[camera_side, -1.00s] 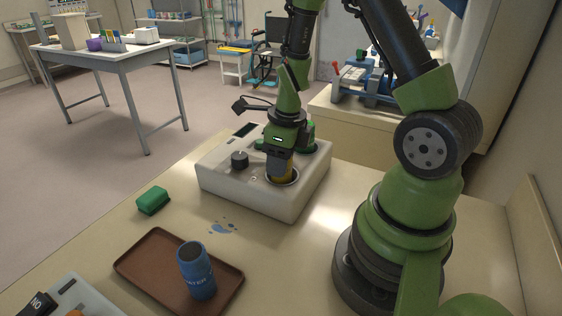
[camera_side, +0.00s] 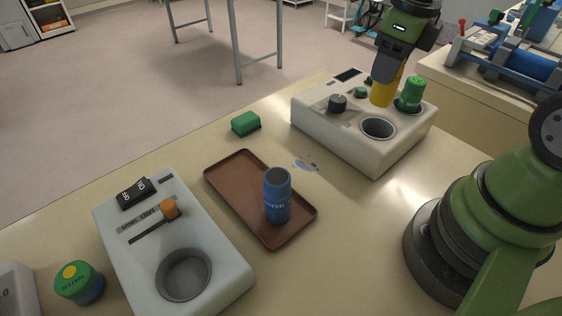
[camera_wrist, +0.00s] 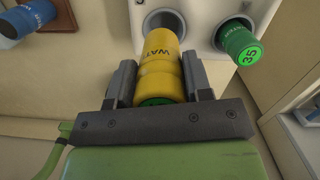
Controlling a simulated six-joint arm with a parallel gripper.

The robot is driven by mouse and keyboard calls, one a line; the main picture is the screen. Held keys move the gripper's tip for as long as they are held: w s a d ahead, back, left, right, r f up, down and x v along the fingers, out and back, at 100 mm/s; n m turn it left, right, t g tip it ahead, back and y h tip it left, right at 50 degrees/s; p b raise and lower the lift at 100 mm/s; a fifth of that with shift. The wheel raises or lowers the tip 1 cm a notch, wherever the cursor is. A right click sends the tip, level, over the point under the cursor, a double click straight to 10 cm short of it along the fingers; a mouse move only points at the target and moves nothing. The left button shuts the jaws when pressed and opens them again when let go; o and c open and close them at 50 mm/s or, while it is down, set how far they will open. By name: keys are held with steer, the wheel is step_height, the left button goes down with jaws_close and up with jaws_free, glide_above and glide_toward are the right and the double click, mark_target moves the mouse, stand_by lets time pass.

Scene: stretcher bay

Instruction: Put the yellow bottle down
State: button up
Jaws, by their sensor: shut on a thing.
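The yellow bottle (camera_side: 382,92) is held by my gripper (camera_side: 388,74) above the cream device with round wells (camera_side: 372,155). It hangs clear of the front well (camera_side: 378,128), which looks empty. In the wrist view the yellow bottle (camera_wrist: 161,70) lies between both jaws of my gripper (camera_wrist: 163,84), with lettering on its side and a green end near the palm. A green bottle (camera_side: 411,93) stands in the other well, just right of the yellow one.
A brown tray (camera_side: 228,181) holds a blue bottle (camera_side: 278,196). A pale device (camera_side: 205,240) with a slider and round well stands front left, beside a green-capped container (camera_side: 79,282).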

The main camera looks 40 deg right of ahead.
steer(key=w+a+f+n, duration=0.1)
steer(key=w+a+n, duration=0.25)
steer(key=a, duration=0.45)
steer(key=w+a+f+n+y, duration=0.1)
steer(key=w+a+n, duration=0.1)
steer(key=w+a, duration=0.4)
steer(key=w+a+f+n, duration=0.1)
steer(key=w+a+n, duration=0.2)
steer(key=a, duration=0.6)
steer(key=shift+g, duration=0.3)
steer(key=shift+s+a+f, duration=0.1)
steer(key=shift+a+f, duration=0.15)
steer(key=shift+f, duration=1.4)
steer(key=shift+s+a+f, duration=0.1)
steer(key=shift+a+f, duration=0.15)
steer(key=shift+f, duration=1.35)
steer(key=shift+a+f, duration=0.25)
steer(key=shift+f, duration=1.4)
steer(key=shift+f, duration=0.2)
steer(key=o, duration=1)
